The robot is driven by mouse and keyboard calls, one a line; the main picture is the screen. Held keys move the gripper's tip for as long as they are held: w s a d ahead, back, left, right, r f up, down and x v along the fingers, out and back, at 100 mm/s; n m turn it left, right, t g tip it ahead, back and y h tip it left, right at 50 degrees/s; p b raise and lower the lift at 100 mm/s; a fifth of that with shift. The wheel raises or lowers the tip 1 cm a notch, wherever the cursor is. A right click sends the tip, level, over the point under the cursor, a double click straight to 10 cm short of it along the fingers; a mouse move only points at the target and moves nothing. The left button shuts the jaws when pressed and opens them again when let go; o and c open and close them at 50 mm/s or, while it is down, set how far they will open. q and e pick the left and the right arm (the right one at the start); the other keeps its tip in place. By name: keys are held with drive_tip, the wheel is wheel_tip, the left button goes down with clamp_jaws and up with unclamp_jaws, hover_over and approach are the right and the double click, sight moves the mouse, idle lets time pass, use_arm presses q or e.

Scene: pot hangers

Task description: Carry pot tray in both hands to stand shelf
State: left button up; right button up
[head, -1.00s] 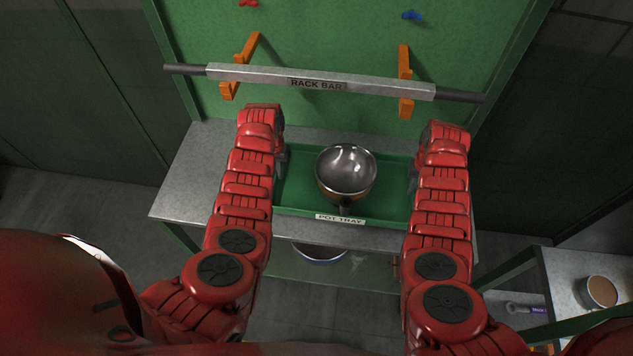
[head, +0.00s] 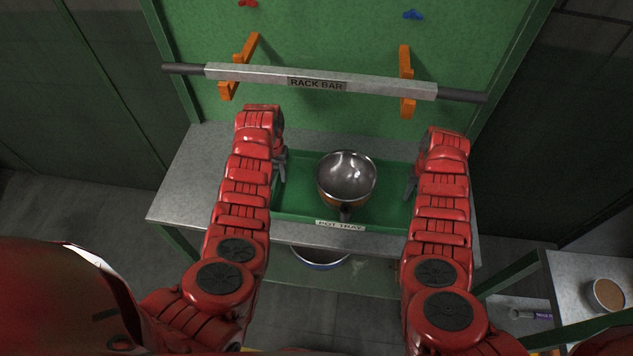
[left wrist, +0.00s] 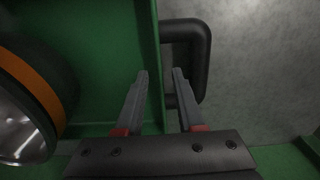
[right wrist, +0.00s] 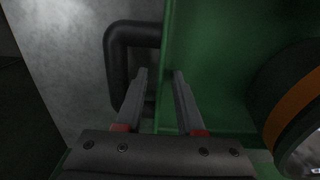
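The green pot tray (head: 300,211) lies on the grey stand top, with a label on its front edge. A steel pot with an orange band (head: 346,178) sits inside it. My left gripper (head: 280,172) is at the tray's left end; in the left wrist view (left wrist: 160,74) its fingers are apart over the tray's side wall, beside a black handle (left wrist: 202,60). My right gripper (head: 411,188) is at the right end; in the right wrist view (right wrist: 159,75) its fingers are apart over the side wall, beside another black handle (right wrist: 117,60). Finger contact cannot be told.
A rack bar (head: 250,74) rests across orange hooks (head: 406,82) on the green back panel, above and behind the tray. A blue-rimmed pan (head: 320,262) is on a lower shelf. A side table at right holds a brown-filled bowl (head: 609,293). The stand top left of the tray is bare.

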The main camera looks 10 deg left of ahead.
use_arm(q)
wheel_tip(320, 180, up, 5)
drive_tip(key=shift+f, duration=0.1)
drive_tip(key=shift+r, duration=0.4)
use_arm(e)
drive_tip(key=shift+r, duration=0.25)
wheel_tip(320, 180, up, 12)
drive_tip(key=shift+f, duration=0.25)
